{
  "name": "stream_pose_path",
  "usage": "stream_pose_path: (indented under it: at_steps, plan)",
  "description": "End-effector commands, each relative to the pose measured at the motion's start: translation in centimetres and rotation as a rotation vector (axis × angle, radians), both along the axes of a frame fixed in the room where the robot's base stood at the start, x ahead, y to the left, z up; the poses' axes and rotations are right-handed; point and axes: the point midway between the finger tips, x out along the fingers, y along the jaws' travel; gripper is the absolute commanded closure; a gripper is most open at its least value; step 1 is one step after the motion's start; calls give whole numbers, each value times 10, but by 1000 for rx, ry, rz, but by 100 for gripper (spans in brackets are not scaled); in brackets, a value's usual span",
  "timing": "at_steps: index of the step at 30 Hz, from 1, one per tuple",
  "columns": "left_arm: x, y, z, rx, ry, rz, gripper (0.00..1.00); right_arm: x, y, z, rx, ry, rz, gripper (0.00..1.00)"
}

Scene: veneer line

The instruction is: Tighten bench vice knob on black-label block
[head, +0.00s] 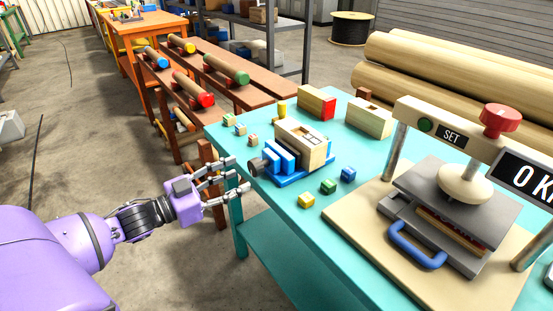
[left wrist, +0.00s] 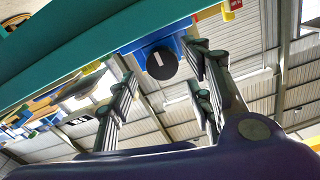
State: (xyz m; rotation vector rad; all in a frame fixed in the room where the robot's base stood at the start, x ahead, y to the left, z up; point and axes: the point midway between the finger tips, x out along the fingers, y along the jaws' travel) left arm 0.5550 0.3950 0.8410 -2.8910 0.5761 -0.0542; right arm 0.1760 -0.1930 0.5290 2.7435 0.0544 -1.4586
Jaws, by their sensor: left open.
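A blue bench vice (head: 283,172) stands near the left edge of the turquoise table with a pale wooden block (head: 312,153) in it. The block has a dark-outlined mark on top; its label is too small to tell. The vice's dark round knob (head: 254,168) faces left, toward my left gripper (head: 238,174). In the left wrist view the knob (left wrist: 162,63) is black with a white bar and appears between the spread fingers of the left gripper (left wrist: 165,78). The left gripper is open and empty, just off the table edge; contact with the knob is not visible. My right gripper is out of view.
A red-ended block (head: 316,103) and a pale block (head: 368,119) lie behind the vice. Small coloured cubes (head: 328,187) lie in front of it. A press (head: 455,200) with a blue handle fills the right of the turquoise table (head: 267,208).

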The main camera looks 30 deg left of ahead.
Motion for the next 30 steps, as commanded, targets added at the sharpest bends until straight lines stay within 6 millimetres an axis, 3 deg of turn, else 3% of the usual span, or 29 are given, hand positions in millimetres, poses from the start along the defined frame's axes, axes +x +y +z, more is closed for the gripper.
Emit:
stream_pose_path:
  at_steps: [8, 15, 26, 30]
  plan:
    - [36, -15, 1, -6, -2, -2, 53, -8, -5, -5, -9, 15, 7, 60]
    - [64, -27, 0, -5, 2, 0, 53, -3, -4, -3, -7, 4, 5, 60]
    - [70, -30, -1, -3, 4, -1, 53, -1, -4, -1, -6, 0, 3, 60]
    - [70, -30, -1, -3, 3, 0, 68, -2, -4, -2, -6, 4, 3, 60]
